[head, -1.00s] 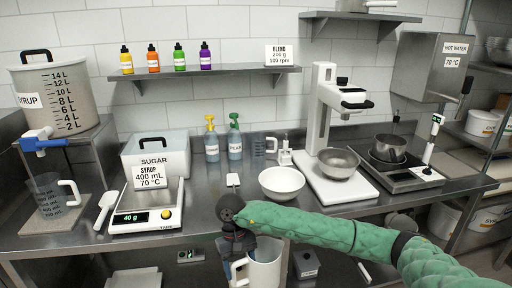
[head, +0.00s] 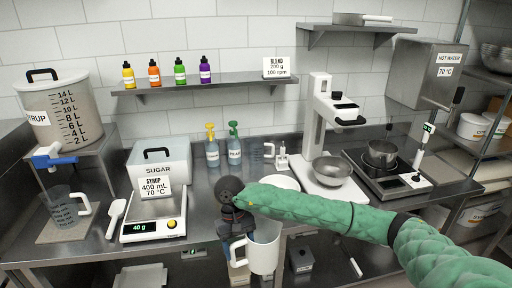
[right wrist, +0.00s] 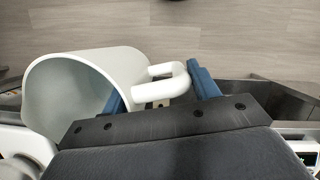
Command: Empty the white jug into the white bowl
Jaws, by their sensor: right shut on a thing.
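The white jug (head: 263,254) is held by its handle in my right gripper (head: 236,250), in front of the counter's front edge. In the right wrist view the jug (right wrist: 80,88) lies to the left of the blue fingers, and its handle is between them (right wrist: 165,88). Its contents cannot be made out. The white bowl (head: 284,183) stands on the counter behind my right arm, which hides most of it. My left gripper is not in view.
A scale (head: 153,222) reading 40 g is to the left. A stand mixer (head: 322,140) with a metal bowl (head: 331,170) is right of the white bowl. A hot plate with a pot (head: 381,153) is further right. Spray bottles (head: 234,150) stand behind.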

